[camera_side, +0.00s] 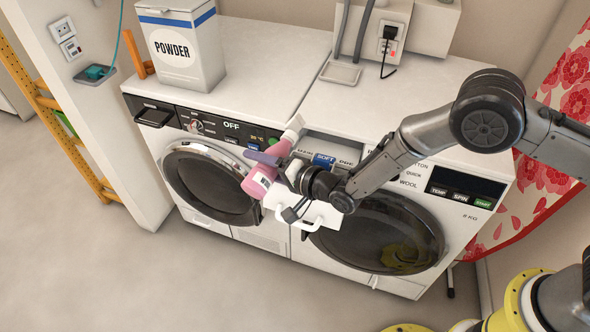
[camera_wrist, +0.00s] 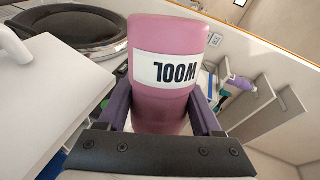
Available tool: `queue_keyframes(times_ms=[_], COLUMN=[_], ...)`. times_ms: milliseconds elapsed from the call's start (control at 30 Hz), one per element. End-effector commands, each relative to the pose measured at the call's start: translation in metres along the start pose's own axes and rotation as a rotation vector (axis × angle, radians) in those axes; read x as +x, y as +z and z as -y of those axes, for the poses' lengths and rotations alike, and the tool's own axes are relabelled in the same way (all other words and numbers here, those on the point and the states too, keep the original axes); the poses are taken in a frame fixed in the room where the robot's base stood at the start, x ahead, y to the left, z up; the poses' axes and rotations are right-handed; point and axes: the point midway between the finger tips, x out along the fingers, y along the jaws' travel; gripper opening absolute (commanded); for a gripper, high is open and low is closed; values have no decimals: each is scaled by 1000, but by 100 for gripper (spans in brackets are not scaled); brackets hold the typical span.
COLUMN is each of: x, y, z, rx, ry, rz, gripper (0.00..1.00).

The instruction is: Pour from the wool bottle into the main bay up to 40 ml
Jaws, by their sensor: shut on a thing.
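The wool bottle (camera_side: 253,186) is pink with a white label and a white top. My gripper (camera_side: 268,158) is shut around it, with purple fingers on both sides. The bottle is tilted in the side view, its white top up and right, near the front edge of the washer top. In the wrist view the bottle (camera_wrist: 160,105) fills the middle and its WOOL label reads upside down. The drawer (camera_side: 322,218) of the right machine is pulled out. Bottle and gripper cover much of it, so the main bay and its level cannot be made out. No stream shows.
A blue SOFT label (camera_side: 324,160) shows behind my gripper. A POWDER box (camera_side: 181,55) stands on the left machine's top. A socket with a plugged cord (camera_side: 388,36) is on the back wall. The washer top (camera_side: 300,75) is mostly clear.

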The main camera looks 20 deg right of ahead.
Motion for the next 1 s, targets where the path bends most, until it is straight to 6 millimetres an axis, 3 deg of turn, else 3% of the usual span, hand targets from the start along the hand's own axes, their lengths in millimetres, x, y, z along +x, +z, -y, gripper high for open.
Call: queue_keyframes(times_ms=[833,1000], x=[0,0], y=[-2,3], z=[1,3], rx=[47,-151], ry=[-3,-4], rz=[12,-41], gripper=[0,0])
